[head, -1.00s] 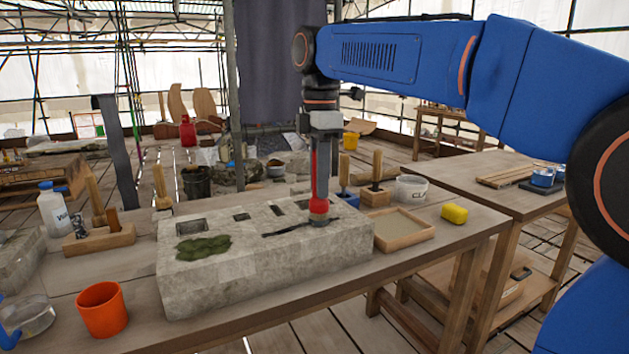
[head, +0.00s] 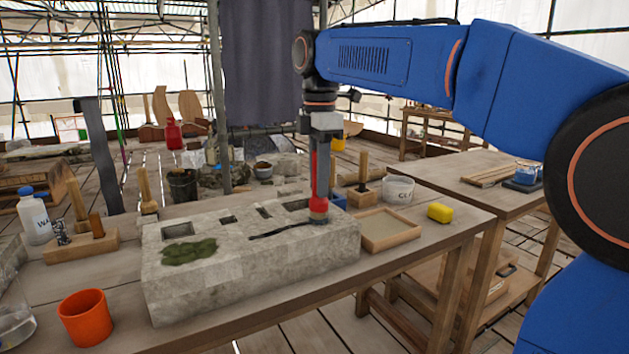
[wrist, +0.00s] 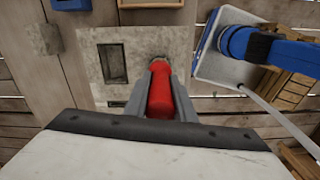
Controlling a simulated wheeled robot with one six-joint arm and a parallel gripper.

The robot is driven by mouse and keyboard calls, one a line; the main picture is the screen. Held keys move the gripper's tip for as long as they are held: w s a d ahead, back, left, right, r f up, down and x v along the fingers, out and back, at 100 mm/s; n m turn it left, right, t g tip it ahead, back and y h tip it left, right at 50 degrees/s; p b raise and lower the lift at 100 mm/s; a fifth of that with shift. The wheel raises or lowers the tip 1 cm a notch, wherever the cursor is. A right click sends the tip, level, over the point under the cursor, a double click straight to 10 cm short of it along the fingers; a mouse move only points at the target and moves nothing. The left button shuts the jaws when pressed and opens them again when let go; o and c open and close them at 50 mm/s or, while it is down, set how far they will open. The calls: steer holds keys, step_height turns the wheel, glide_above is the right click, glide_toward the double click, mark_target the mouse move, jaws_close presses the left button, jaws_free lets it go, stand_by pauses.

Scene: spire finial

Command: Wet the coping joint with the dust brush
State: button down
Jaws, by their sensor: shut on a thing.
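The dust brush (head: 317,188), with a red handle and a short brownish tip, points downward in my gripper (head: 318,165). My gripper is shut on its handle. The red handle also shows between the jaws (wrist: 160,98) in the wrist view. The brush tip is at the top of the pale stone block (head: 250,273), beside the right end of a dark line (head: 280,231), which looks like the coping joint. The tip seems to touch the stone; the exact contact is hidden.
Green moss (head: 188,252) lies on the block. An orange cup (head: 85,318) stands front left. Right of the block are a shallow tray (head: 390,230), a yellow sponge (head: 440,212) and a white tub (head: 398,189). A wooden tool holder (head: 80,246) and bottle (head: 35,216) stand left.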

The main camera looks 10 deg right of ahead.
steer(key=shift+d+f, duration=0.1)
steer(key=shift+d, duration=0.1)
stand_by(0.3)
steer(key=shift+w+r, duration=0.1)
steer(key=shift+r, duration=3.45)
